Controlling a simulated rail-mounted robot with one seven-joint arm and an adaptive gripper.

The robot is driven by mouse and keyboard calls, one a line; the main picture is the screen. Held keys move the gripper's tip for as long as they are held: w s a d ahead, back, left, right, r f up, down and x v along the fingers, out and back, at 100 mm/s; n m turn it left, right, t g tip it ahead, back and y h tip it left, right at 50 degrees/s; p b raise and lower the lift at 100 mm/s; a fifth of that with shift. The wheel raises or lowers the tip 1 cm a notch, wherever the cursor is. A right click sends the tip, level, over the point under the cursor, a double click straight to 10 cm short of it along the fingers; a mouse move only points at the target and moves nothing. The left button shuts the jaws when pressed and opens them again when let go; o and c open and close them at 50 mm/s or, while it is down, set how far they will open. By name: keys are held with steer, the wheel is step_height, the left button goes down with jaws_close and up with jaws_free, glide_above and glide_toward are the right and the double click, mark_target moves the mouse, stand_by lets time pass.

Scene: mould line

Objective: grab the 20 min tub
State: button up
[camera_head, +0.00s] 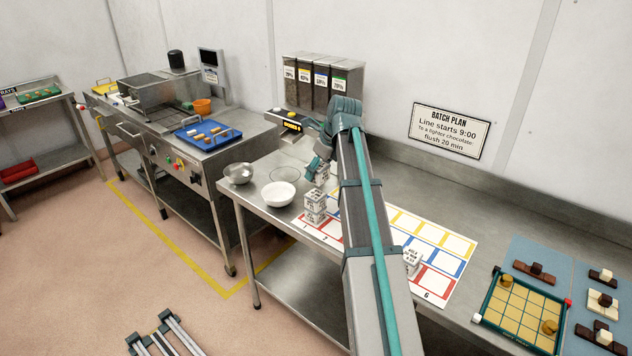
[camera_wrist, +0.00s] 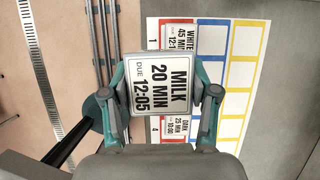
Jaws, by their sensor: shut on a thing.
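The white tub labelled "MILK 20 MIN, DUE 12:05" (camera_wrist: 160,84) is between the fingers of my gripper (camera_wrist: 165,92), its label facing the wrist camera. The fingers close on its two sides. In the head view, my gripper (camera_head: 319,174) is just above a stack of white tubs (camera_head: 315,207) at the left end of the plan sheet. From there I cannot clearly tell the held tub from the stack. In the wrist view, a "WHITE 45 MIN" tub (camera_wrist: 179,38) and a "DARK 25 MIN" tub (camera_wrist: 176,128) show beyond the held one, partly hidden.
Another white tub (camera_head: 412,263) stands on the printed sheet (camera_head: 440,241), right of my arm. White bowl (camera_head: 278,194) and metal bowl (camera_head: 239,173) are left of the stack. A framed grid tray (camera_head: 519,310) is at the right. Bare steel shows behind the sheet.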

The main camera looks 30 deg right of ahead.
steer(key=s+a+r, duration=0.1)
steer(key=s, duration=0.1)
steer(key=s+r+b, duration=0.1)
steer(key=s, duration=0.2)
steer(key=s+a+r, duration=0.1)
steer(key=s+r, duration=0.1)
steer(key=s, duration=0.1)
steer(key=shift+a+b, duration=0.3)
steer(key=shift+a, duration=0.05)
step_height(320, 180, up, 7)
steer(key=p, duration=0.6)
steer(key=shift+s+p, duration=0.15)
steer(key=shift+p, duration=0.15)
steer(key=shift+a+f, duration=0.1)
steer(key=shift+f, duration=0.05)
